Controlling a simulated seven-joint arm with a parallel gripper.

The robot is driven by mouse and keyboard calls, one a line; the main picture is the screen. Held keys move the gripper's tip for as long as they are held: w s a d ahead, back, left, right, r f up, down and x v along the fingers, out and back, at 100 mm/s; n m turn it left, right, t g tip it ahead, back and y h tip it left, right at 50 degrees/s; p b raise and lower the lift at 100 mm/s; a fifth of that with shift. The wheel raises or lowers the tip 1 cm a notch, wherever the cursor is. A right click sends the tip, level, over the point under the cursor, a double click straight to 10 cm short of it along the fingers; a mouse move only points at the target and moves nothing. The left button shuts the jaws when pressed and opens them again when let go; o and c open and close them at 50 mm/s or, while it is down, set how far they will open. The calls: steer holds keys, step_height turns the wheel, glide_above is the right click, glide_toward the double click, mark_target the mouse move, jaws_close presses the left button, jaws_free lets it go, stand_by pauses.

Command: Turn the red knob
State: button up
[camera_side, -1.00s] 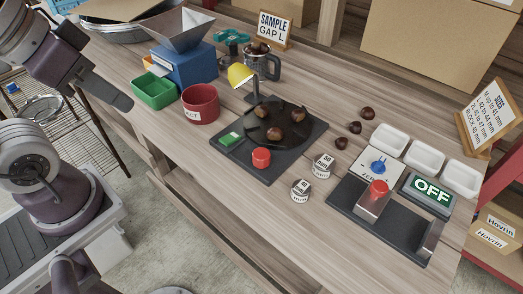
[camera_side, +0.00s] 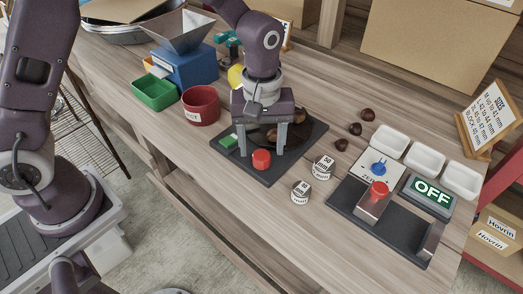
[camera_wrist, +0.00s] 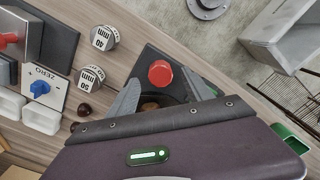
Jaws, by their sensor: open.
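A red knob (camera_side: 261,159) stands on the front corner of a black turntable base (camera_side: 305,143). It also shows in the wrist view (camera_wrist: 160,73), in the gap between the fingers and a little beyond them. My gripper (camera_side: 265,148) is open and points down over the turntable, just behind the red knob. Its fingers (camera_wrist: 163,92) hold nothing. My gripper hides much of the turntable and some chestnuts on it. A second red knob (camera_side: 379,188) tops the metal block of a gauge (camera_side: 399,238) to the right; it is partly in the wrist view (camera_wrist: 7,40).
Two small round weights (camera_side: 301,191) stand right of the turntable base. A panel with a blue knob (camera_side: 379,167), an OFF display (camera_side: 427,195) and white trays (camera_side: 461,180) lie farther right. A red pot (camera_side: 200,105) and green bin (camera_side: 155,92) stand left. Loose chestnuts (camera_side: 354,129) lie behind.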

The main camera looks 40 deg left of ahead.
steer(key=shift+f, duration=1.35)
jaws_close()
steer(key=shift+m, duration=0.3)
steer(key=m, duration=0.3)
steer(key=shift+r+m, duration=0.1)
steer(key=shift+m, duration=0.3)
steer(key=m, duration=0.3)
steer(key=shift+m, duration=0.3)
steer(key=m, duration=0.3)
steer(key=shift+m, duration=2.2)
